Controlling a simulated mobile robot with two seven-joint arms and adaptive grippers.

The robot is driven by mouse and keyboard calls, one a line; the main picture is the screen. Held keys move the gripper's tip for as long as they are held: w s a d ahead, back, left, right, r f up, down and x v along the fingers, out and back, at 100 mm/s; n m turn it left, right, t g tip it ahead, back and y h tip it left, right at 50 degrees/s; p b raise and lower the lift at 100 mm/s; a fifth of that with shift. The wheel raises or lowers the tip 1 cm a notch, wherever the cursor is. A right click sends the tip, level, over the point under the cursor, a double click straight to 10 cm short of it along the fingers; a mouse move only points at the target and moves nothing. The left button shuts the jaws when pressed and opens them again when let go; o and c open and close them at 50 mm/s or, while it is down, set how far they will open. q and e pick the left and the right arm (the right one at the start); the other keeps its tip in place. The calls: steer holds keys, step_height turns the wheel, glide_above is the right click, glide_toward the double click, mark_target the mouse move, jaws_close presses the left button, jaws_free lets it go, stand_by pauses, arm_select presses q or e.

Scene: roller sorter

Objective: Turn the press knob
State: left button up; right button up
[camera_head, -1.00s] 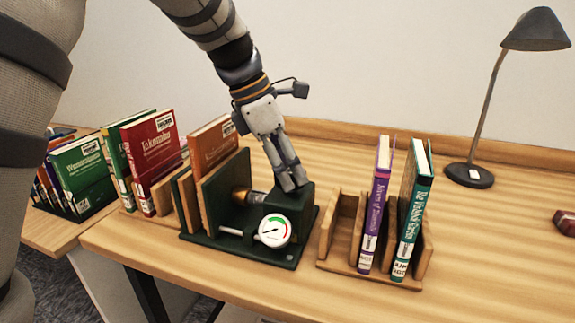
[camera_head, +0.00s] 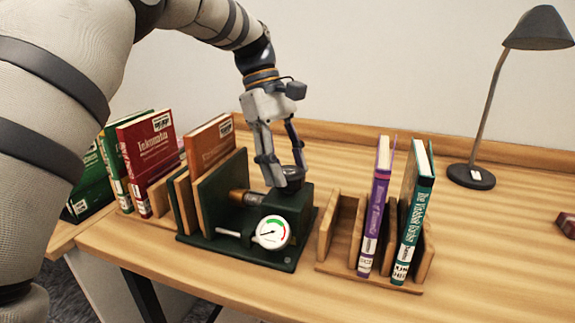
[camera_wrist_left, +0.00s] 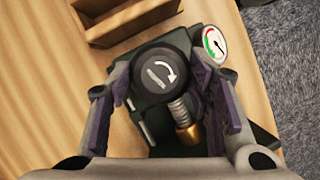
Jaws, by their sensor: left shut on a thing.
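The press knob (camera_head: 291,173) is a dark round cap on top of the dark green press (camera_head: 291,209). In the left wrist view the knob (camera_wrist_left: 156,77) shows a white curved arrow and a pale bar on its face. My left gripper (camera_head: 287,181) comes down from above, with one finger on each side of the knob, and is shut on it. The fingers (camera_wrist_left: 160,82) flank it in the wrist view. The press has a round white gauge (camera_head: 273,232) in front and a brass-coloured part (camera_head: 246,197) with a screw at its side. My right gripper is not in view.
Books stand left of the press, including an orange one (camera_head: 210,145) and a red one (camera_head: 150,150). A wooden rack (camera_head: 337,225) to the right holds a purple book (camera_head: 375,205) and a teal book (camera_head: 413,210). A lamp (camera_head: 472,176) stands at the back right.

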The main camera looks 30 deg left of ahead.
arm_select(q)
steer(key=m+g, duration=0.1)
steer(key=m, duration=0.2)
steer(key=m+g+y+b, duration=0.1)
steer(key=m, duration=0.2)
steer(key=shift+w+d+f, duration=0.1)
steer(key=shift+w+f, duration=0.05)
steer(key=shift+f, duration=0.05)
steer(key=m+g+y, duration=0.1)
steer(key=m, duration=0.2)
steer(key=shift+b, duration=0.3)
steer(key=m+y, duration=0.1)
steer(key=m, duration=0.1)
steer(key=shift+d+r+m, duration=0.1)
steer(key=shift+m, duration=0.3)
steer(key=m+y, duration=0.1)
steer(key=m, duration=0.2)
steer(key=shift+d+r+m+g, duration=0.1)
steer(key=shift+m+g, duration=0.2)
steer(key=m+y, duration=0.1)
steer(key=m, duration=0.3)
steer(key=shift+d+y+p, duration=0.1)
steer(key=shift+y+p, duration=0.2)
steer(key=shift+y, duration=0.1)
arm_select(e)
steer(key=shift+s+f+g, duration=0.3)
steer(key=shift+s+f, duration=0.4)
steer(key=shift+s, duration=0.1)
arm_select(q)
steer(key=shift+m, duration=0.3)
